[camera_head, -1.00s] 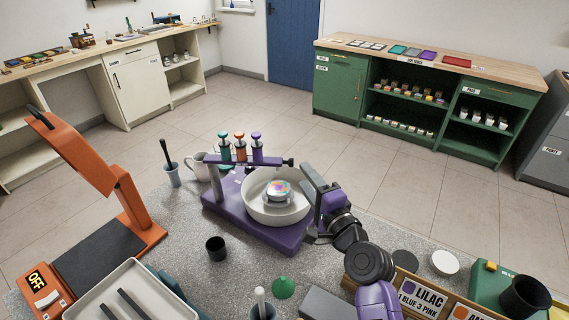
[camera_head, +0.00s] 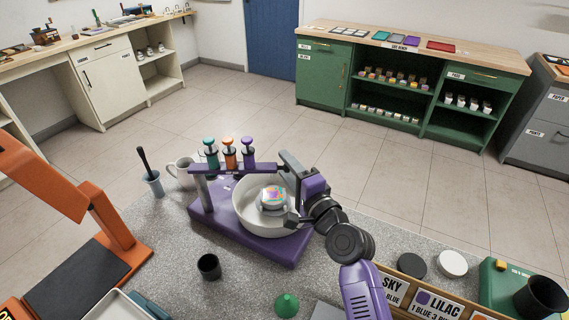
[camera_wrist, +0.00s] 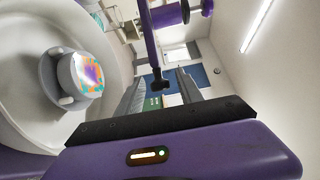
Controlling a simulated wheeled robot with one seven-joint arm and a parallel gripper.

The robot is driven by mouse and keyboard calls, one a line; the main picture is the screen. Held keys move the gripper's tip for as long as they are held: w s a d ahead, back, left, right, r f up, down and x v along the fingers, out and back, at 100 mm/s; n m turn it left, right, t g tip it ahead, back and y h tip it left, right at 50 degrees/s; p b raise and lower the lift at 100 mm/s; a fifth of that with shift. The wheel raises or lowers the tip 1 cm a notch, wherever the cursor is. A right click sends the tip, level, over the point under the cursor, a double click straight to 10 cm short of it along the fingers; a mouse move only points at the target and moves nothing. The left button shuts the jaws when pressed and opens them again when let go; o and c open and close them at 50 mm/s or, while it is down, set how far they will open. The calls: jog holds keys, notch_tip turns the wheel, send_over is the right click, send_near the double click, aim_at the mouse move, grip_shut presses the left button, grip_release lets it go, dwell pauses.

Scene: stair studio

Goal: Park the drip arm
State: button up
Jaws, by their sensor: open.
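The drip arm (camera_head: 235,168) is a purple bar on a grey post, with teal, orange and purple droppers standing on it. It reaches across the back of a white bowl (camera_head: 252,221) on a purple base (camera_head: 218,221). A swirl-coloured round piece (camera_head: 272,196) sits on a support in the bowl. My gripper (camera_head: 288,188) is open and empty at the bowl's right side, close to the bar's free end. In the wrist view, the bar's dark end knob (camera_wrist: 160,86) appears between my open fingers (camera_wrist: 160,92); whether they touch it I cannot tell.
A mug (camera_head: 182,172) and a grey cup with a tool (camera_head: 154,184) stand left of the base. An orange stand (camera_head: 112,225) is at left, labelled bins (camera_head: 433,303) at right.

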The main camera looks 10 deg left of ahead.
grip_shut()
dwell(1.4)
